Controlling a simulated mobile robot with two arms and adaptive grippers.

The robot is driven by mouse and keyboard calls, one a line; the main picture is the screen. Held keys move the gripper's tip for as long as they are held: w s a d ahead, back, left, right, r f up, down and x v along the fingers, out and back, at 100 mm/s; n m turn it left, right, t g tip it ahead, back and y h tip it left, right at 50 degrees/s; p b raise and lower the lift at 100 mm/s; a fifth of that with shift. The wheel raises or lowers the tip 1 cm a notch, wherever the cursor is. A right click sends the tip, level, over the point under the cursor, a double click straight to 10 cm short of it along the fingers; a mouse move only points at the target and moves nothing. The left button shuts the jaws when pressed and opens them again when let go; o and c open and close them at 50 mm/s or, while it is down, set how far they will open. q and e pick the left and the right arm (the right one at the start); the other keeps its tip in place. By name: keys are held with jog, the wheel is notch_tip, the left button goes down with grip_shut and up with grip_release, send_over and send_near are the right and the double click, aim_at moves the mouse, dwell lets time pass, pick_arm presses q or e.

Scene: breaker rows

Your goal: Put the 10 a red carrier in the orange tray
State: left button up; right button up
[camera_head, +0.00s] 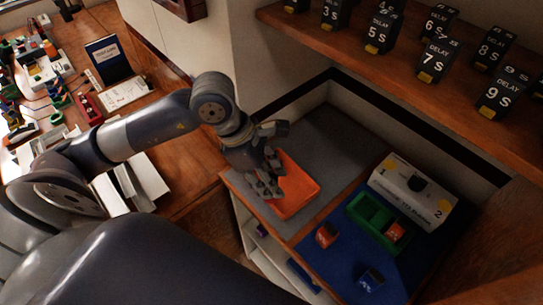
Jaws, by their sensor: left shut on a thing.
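The orange tray (299,187) lies on a grey mat on the low cabinet top, at the middle of the head view. My left gripper (266,190) is over the left part of this tray, fingers pointing down. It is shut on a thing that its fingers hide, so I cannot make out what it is. One red carrier (327,235) stands on the blue mat. Another red piece (395,231) sits in the green tray (368,212). Their ratings are too small to read. My right gripper is not in view.
A blue carrier (371,280) stands on the blue mat (335,268). A white box (412,193) stands behind the green tray. Black delay blocks line the wooden shelf (400,72) above. A cluttered wooden desk (180,170) is at left. The grey mat (335,140) is clear behind the orange tray.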

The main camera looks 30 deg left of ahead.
pick_arm(q)
jog(key=shift+w+a+f+p, duration=0.65)
jog(key=shift+w+a+p, duration=0.1)
jog(key=shift+w, duration=0.55)
jog(key=shift+w+a+f+p, duration=0.6)
jog(key=shift+w+p, duration=0.15)
jog(key=shift+w, duration=0.55)
jog(key=shift+w+a+f+p, duration=0.65)
jog(key=shift+w+a+p, duration=0.1)
jog(key=shift+w, duration=0.55)
jog(key=shift+f, duration=0.4)
jog(key=o, duration=0.7)
jog(key=shift+f+b, duration=0.1)
jog(key=shift+b, duration=0.25)
jog(key=shift+c, duration=0.2)
jog(key=o, duration=0.4)
